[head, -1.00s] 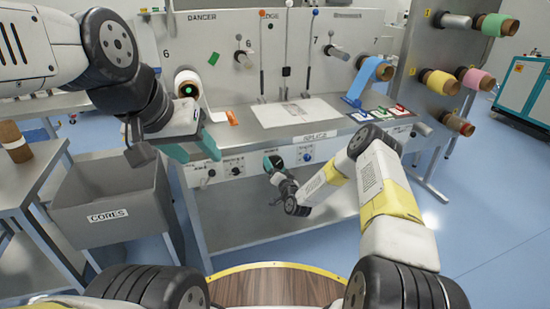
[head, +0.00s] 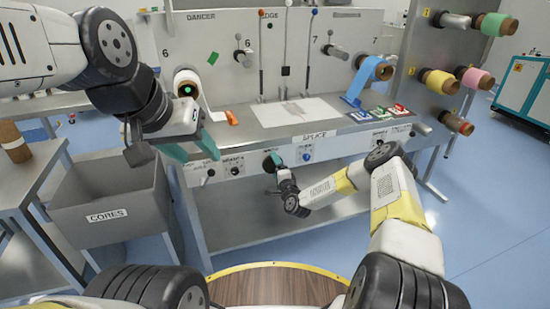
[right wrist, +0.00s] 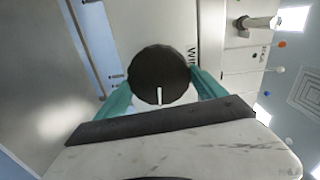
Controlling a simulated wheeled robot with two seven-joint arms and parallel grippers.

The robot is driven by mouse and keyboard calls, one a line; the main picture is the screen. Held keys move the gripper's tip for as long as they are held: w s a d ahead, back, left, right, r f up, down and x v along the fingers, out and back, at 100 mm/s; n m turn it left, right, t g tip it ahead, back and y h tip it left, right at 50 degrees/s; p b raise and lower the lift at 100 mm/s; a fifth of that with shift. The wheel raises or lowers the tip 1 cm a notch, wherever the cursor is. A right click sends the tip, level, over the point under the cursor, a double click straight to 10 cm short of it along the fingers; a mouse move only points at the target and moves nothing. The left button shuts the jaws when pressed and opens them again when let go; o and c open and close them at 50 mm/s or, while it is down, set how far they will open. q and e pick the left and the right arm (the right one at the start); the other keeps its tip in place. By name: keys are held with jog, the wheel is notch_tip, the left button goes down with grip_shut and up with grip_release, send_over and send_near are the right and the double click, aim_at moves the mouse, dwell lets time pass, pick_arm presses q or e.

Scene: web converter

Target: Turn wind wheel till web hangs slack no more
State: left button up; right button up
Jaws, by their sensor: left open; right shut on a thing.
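The wind wheel (right wrist: 160,75) is a round black knob with a white pointer line, beside a partly hidden "WIN..." label. My right gripper (right wrist: 162,90) has its teal fingers on either side of it and is shut on it. In the head view this gripper (head: 274,163) is at the bench's front panel, mostly covering the wheel. The white web (head: 203,98) comes off the roll (head: 187,84) at station 6 towards the bench top. A blue web (head: 356,90) runs from the blue roll (head: 376,68) down to the bench. My left gripper (head: 196,155) is open and empty before the bench's left end.
A grey cores bin (head: 108,200) stands at the left. A blue-marked knob (head: 307,156) sits right of my right gripper on the panel. Coloured cards (head: 380,113) lie on the bench's right end. A rack (head: 425,85) with several coloured rolls is at the right.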

jog(key=shift+f+m, duration=0.1)
jog(key=shift+m, duration=0.3)
jog(key=o, duration=1.3)
jog(key=shift+v, duration=3.9)
